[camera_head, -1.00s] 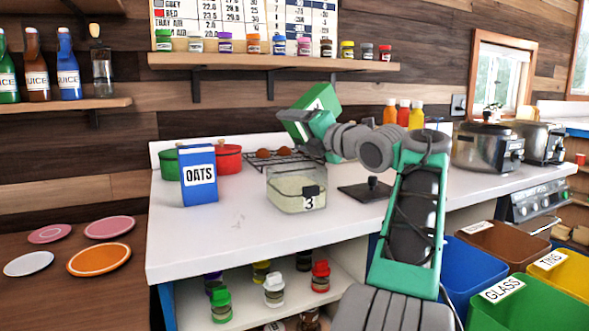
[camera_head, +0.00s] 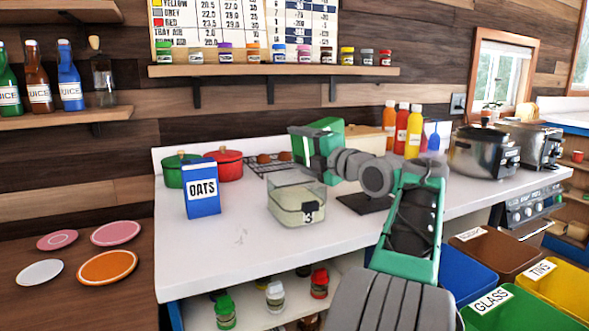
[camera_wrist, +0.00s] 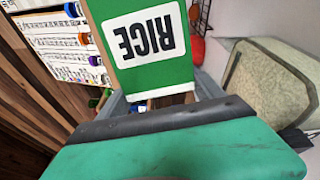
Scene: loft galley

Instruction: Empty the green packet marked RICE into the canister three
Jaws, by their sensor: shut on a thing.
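My gripper (camera_head: 312,145) is shut on the green RICE packet (camera_head: 330,124), raised above the counter behind and above canister three. In the wrist view the packet (camera_wrist: 150,40) shows its white RICE label upside down, between the grey fingers. Its mouth and any contents left inside are hidden. Canister three (camera_head: 284,213) is a clear open box with a black "3" tag, standing on the white counter. It holds pale grain-like contents. A clear box of pale contents, seemingly this canister (camera_wrist: 268,90), shows at the right of the wrist view.
Red (camera_head: 229,165) and green (camera_head: 176,172) pots and a wire rack (camera_head: 262,166) are behind. A dark lid-like piece (camera_head: 360,204) lies to the right. Bottles (camera_head: 401,130) stand further back. The front counter is clear.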

